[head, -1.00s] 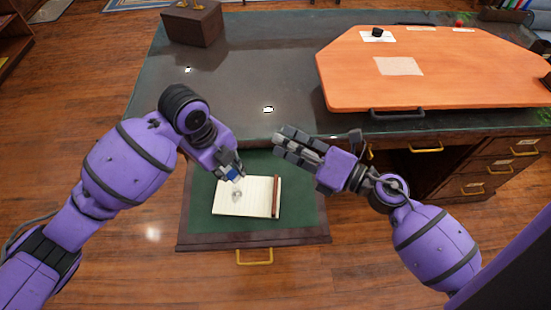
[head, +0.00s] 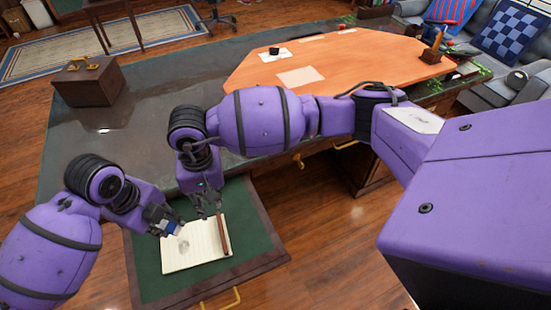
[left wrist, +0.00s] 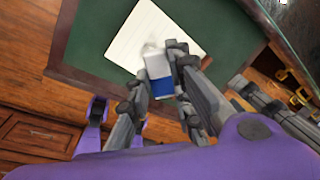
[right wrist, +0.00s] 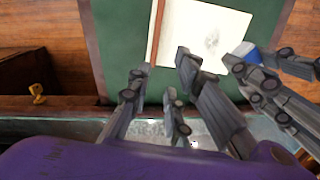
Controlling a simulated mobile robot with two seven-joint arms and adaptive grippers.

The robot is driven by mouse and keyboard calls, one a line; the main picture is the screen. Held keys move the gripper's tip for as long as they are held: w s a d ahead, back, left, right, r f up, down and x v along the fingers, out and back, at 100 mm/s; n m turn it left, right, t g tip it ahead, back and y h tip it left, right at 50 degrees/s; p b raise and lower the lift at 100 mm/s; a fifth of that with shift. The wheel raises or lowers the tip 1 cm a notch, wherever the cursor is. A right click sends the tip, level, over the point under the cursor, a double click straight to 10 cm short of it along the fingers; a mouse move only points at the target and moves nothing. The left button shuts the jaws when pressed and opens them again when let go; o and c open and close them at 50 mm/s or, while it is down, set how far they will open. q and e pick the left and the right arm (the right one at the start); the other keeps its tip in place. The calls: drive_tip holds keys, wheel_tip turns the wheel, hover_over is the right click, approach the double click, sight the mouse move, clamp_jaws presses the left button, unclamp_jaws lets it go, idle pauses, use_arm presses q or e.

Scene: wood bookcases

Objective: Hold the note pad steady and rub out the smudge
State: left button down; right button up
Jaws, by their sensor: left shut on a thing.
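The note pad (head: 205,251) lies on the green-lined pull-out drawer, with a brown strip (head: 223,234) along its right edge. A grey smudge (head: 183,244) is on its page; it also shows in the right wrist view (right wrist: 212,39). My left gripper (head: 167,226) is shut on a white eraser with a blue sleeve (left wrist: 160,74), close to the smudge; contact with the page is unclear. My right gripper (right wrist: 161,68) is open and empty, pointing down near the pad's strip end; it also shows in the head view (head: 207,211).
The drawer's green lining (head: 255,240) is bare around the pad, inside a dark wooden rim. The dark desk top (head: 140,120) is behind, with a wooden box (head: 88,84) and an orange board (head: 345,62). My two grippers are close together.

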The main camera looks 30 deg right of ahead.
sight(219, 222)
drive_tip(key=shift+n+h, duration=0.3)
drive_tip(key=f, duration=1.1)
drive_tip(key=shift+w+d+f, duration=0.1)
drive_tip(key=shift+d+f, duration=0.1)
drive_tip(key=shift+f, duration=0.2)
clamp_jaws()
